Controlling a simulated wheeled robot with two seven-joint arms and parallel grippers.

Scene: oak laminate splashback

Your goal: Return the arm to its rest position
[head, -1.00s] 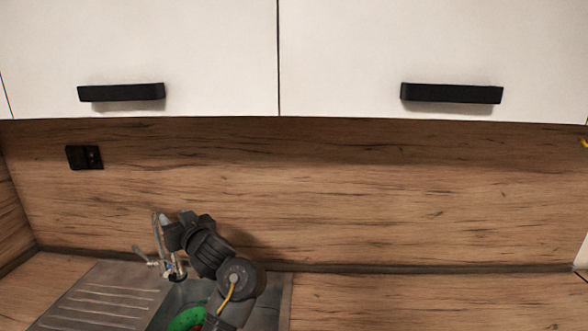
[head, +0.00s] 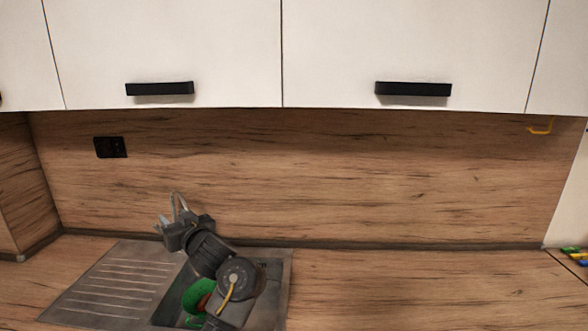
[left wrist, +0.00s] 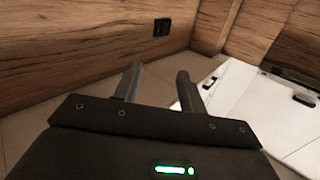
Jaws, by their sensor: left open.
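My left arm (head: 215,262) reaches over the sink, and its dark gripper (head: 168,222) is near the tap at the back. In the left wrist view the two fingers of my left gripper (left wrist: 157,82) are apart with nothing between them. The fingertips overlap the tap in the head view, so I cannot tell whether they touch it. My right gripper is not in view.
The steel sink (head: 110,282) has a ribbed drainer at left. A green item (head: 198,292) with something reddish lies in its basin, partly hidden by my arm. White cabinets (head: 400,45) hang above. The worktop (head: 400,290) at right is clear; colourful items (head: 574,256) sit at far right.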

